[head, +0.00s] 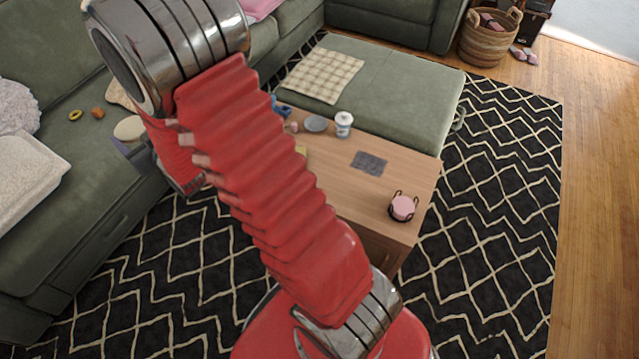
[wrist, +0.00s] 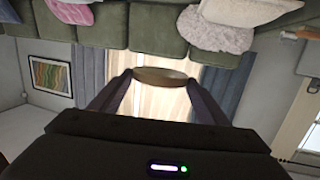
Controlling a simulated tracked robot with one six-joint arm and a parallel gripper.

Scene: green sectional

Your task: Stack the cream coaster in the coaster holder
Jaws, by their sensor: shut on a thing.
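The cream coaster (head: 129,128) is a pale round disc at the left in the head view, with the green sofa behind it. In the wrist view the coaster (wrist: 160,77) shows nearly edge-on, tan in shade, between the two fingertips. My gripper (wrist: 160,83) is shut on it and holds it up. In the head view most of the gripper is hidden behind my red arm. The coaster holder (head: 391,207), a dark wire frame, stands near the right front corner of the wooden table, well right of the gripper. A pink round coaster (head: 403,206) sits in it.
The wooden table (head: 345,195) also bears a white and blue cup (head: 343,124), a grey dish (head: 316,123) and a dark flat mat (head: 369,162). A green ottoman (head: 400,95) adjoins its back. My arm hides the table's left part.

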